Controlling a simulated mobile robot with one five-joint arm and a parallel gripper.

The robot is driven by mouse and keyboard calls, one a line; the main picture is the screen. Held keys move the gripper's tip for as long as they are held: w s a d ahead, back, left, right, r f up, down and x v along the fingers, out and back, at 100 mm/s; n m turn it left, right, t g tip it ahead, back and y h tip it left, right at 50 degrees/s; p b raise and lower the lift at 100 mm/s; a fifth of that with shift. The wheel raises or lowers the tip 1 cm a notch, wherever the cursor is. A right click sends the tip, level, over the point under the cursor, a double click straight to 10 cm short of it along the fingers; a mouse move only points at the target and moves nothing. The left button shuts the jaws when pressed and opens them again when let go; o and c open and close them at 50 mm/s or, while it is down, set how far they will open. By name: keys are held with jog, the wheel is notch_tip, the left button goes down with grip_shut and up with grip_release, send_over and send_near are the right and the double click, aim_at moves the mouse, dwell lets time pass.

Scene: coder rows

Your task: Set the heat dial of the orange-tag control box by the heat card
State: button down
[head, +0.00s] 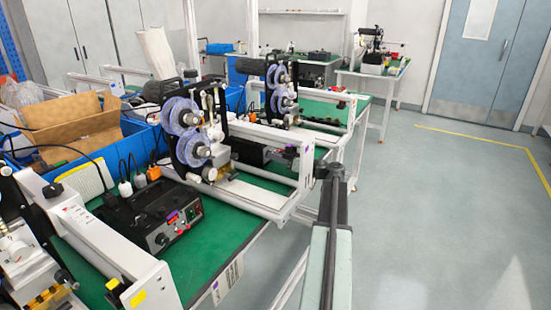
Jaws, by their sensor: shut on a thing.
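My gripper (306,158) is at the end of my arm, right of centre, at the front of the farther black control box (252,153). It appears shut on that box's heat dial; the fingertips and dial are too small and covered to see clearly. A small purple-pink patch shows beside the gripper. The nearer black control box (150,218) stands on the green bench with a purple display, a red part and knobs.
Machines with blue reels (182,115) and white frames stand along the green bench (225,232). White frame bars lie close to my gripper. Blue bins (113,150) and a brown carton (75,128) are behind. The grey floor (440,220) at right is clear.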

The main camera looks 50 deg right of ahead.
dwell(0.3)
jog(key=c, duration=1.1)
grip_release()
jog(key=shift+c, duration=0.2)
jog(key=s, duration=0.2)
jog(key=s+d, duration=0.1)
jog(key=s, duration=0.4)
jog(key=shift+s+d+r, duration=0.1)
jog(key=shift+s+d, duration=0.2)
jog(key=shift+s, duration=0.05)
